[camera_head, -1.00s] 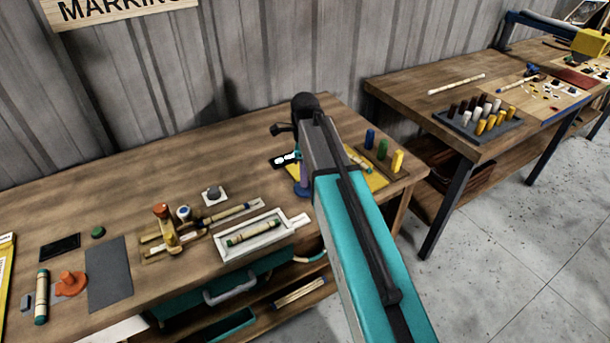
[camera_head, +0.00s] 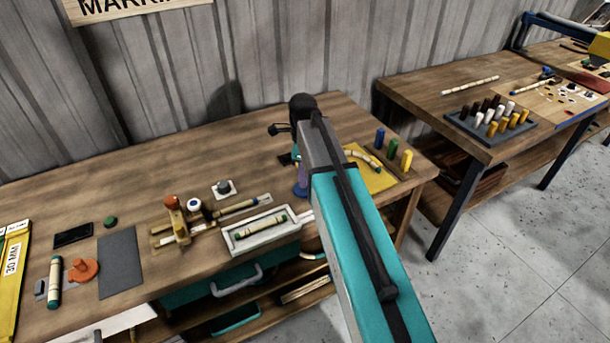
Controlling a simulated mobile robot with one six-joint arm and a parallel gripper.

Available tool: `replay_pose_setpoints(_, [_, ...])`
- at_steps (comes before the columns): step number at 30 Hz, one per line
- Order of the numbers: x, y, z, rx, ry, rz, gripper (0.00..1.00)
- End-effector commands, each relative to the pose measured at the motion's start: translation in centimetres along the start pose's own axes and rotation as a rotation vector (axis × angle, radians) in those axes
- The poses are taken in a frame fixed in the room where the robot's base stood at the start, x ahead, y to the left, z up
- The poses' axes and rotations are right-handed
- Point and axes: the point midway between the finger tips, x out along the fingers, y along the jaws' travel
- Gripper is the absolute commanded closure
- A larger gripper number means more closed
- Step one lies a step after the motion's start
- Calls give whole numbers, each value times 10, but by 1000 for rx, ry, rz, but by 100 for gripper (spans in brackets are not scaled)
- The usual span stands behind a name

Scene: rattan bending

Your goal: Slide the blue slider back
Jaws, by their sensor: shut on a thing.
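A blue-purple upright piece with a round foot (camera_head: 301,181) stands at the right part of the near workbench, just left of my arm. I take it to be the blue slider; my arm hides part of it and whatever track it sits on. My gripper (camera_head: 295,156) is directly above it, shut on its upper part. The fingertips are mostly hidden behind my arm.
A white tray (camera_head: 231,243) holding a rattan piece lies left of the slider. A wooden jig (camera_head: 180,233) with orange and blue-white knobs is further left. A yellow mat (camera_head: 379,184) and coloured pegs stand to the right. Bare bench (camera_head: 130,190) lies behind the jig.

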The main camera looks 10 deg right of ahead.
Motion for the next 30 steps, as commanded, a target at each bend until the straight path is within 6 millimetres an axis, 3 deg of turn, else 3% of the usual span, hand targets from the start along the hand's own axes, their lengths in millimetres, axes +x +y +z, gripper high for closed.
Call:
replay_pose_setpoints(2, [0, 4, 6, -7, -13, 10, 100])
replay_pose_setpoints(3, [0, 4, 5, -6, -13, 10, 79])
replay_pose_setpoints(6, [0, 3, 3, -3, -12, 9, 62])
replay_pose_setpoints(20, [-3, 0, -1, 3, -9, 5, 62])
replay_pose_setpoints(30, [-28, -1, -2, 4, -10, 3, 62])
